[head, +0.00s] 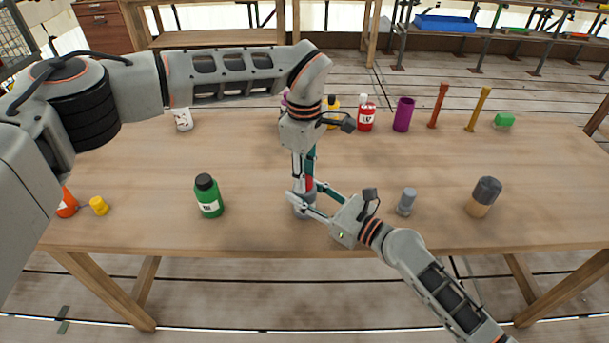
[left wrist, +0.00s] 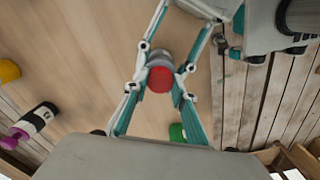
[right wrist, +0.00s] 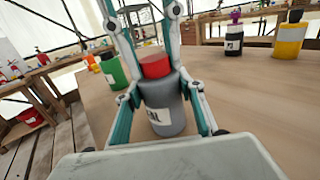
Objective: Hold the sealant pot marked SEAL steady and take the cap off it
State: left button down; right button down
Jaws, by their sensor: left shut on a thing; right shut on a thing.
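The grey sealant pot (head: 304,212) stands upright near the table's front middle. Its white label, partly readable as "AL", shows in the right wrist view (right wrist: 159,115). The red cap (right wrist: 155,66) is on top of the pot, and it also shows in the left wrist view (left wrist: 160,80). My right gripper (head: 306,203) comes in from the right and is shut on the pot's body. My left gripper (head: 304,181) reaches down from above and is shut on the cap, its fingers on either side. In the head view the fingers hide part of the cap.
A green bottle (head: 209,197) stands left of the pot. A small grey cylinder (head: 406,202) and a tan jar with a dark top (head: 480,202) stand to the right. A red bottle (head: 366,117) and purple cup (head: 403,114) stand at the back.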

pick_arm(q)
jog(key=n, duration=0.3)
jog(key=shift+n, duration=0.3)
jog(key=n, duration=1)
jog(key=shift+n, duration=0.3)
jog(key=n, duration=0.3)
jog(key=shift+n, duration=0.3)
jog(key=n, duration=0.8)
jog(key=shift+n, duration=0.4)
jog(key=n, duration=0.3)
jog(key=shift+n, duration=0.3)
jog(key=n, duration=0.4)
jog(key=shift+r+n, duration=0.1)
jog(key=shift+n, duration=0.3)
